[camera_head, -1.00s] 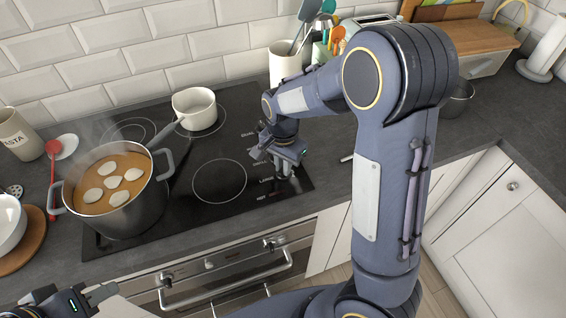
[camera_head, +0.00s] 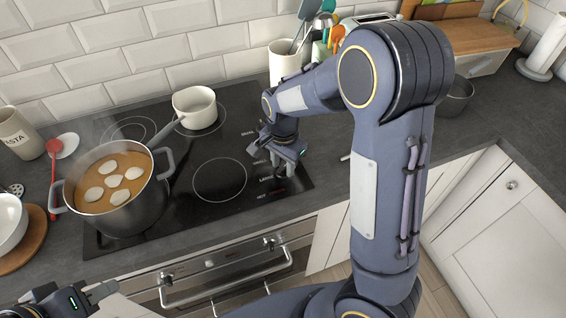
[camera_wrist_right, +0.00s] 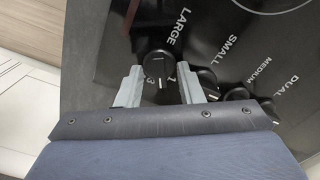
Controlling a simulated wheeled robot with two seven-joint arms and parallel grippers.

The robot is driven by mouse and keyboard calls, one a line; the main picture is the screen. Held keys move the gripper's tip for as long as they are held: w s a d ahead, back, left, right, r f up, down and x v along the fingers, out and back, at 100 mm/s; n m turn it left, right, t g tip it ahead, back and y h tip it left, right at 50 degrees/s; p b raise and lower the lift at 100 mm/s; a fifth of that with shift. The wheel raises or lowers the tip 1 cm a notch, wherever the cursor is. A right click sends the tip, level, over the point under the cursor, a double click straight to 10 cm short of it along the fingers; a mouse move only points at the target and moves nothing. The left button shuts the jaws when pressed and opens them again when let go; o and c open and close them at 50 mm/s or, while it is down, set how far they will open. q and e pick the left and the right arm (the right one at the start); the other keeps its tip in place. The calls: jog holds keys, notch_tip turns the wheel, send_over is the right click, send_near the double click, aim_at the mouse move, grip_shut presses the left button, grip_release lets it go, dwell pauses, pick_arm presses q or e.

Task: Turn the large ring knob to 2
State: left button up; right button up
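The large ring knob (camera_wrist_right: 153,65) is a black round knob on the cooktop, beside the printed word LARGE in the right wrist view. The figures 3 and 1 show near it, with a short white mark between them. My right gripper (camera_wrist_right: 160,85) is open, its two grey fingers apart with the knob's area between and just beyond their tips. I cannot tell if they touch it. In the head view the right gripper (camera_head: 286,165) is over the cooktop's right front corner and hides the knob. My left gripper (camera_head: 102,291) is at the lower left, away from the cooktop; its opening is unclear.
More black knobs (camera_wrist_right: 207,82) stand in a row right of the large one, close to the right finger. A steaming pot (camera_head: 135,205) and a white saucepan (camera_head: 195,108) stand on the cooktop (camera_head: 225,205). The counter right of my right arm is mostly clear.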

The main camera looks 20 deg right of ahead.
aim_at(283, 168)
jog(key=shift+r, duration=0.1)
notch_tip(283, 168, up, 8)
jog(key=shift+f, duration=0.2)
dwell(0.3)
dwell(0.4)
jog(key=s+r+n+t+y, duration=0.2)
jog(key=s+n, duration=0.3)
jog(key=s, duration=0.5)
jog(key=s+r+n+t+y, duration=0.1)
jog(key=s+r+n+t, duration=0.1)
jog(key=s+n, duration=0.4)
jog(key=s+t, duration=0.1)
jog(key=s, duration=0.4)
jog(key=shift+a+r+t+y, duration=0.15)
jog(key=shift+a+t+y, duration=0.2)
jog(key=shift+t+y, duration=0.05)
